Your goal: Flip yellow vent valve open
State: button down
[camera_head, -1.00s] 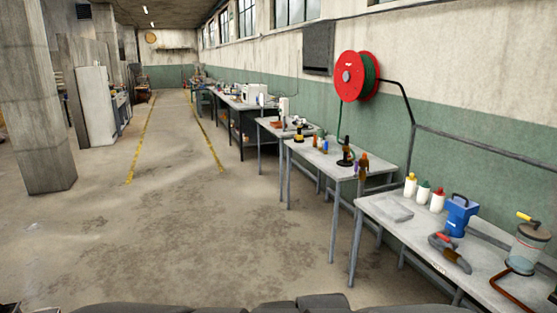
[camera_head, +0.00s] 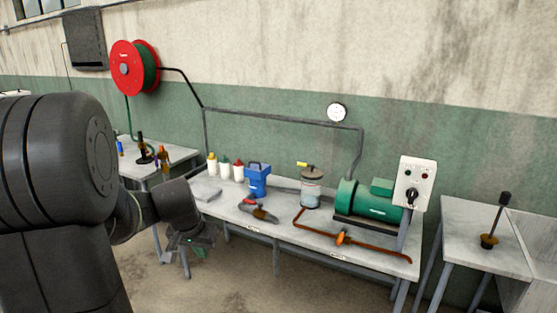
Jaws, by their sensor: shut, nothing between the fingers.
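The yellow vent valve handle (camera_head: 302,164) sits on top of a clear vessel (camera_head: 311,190) with a dark lid, on the bench against the wall. The handle lies roughly level and points to the left. My gripper (camera_head: 199,252) hangs at the lower left, in front of the bench's left end and well apart from the valve. It is shut and empty; its fingers are small and dark in this view.
A green pump (camera_head: 368,202), a switch panel (camera_head: 416,183) and a brown hose (camera_head: 375,249) with an orange fitting (camera_head: 342,238) are right of the vessel. A blue container (camera_head: 257,181) and several bottles stand left. Floor in front is clear.

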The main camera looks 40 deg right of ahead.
aim_at(303, 165)
jog(key=i+l+z, duration=0.3)
jog(key=i+l, duration=0.75)
jog(key=l, duration=0.45)
jog(key=i+l+z, duration=0.35)
jog(key=i+l, duration=0.8)
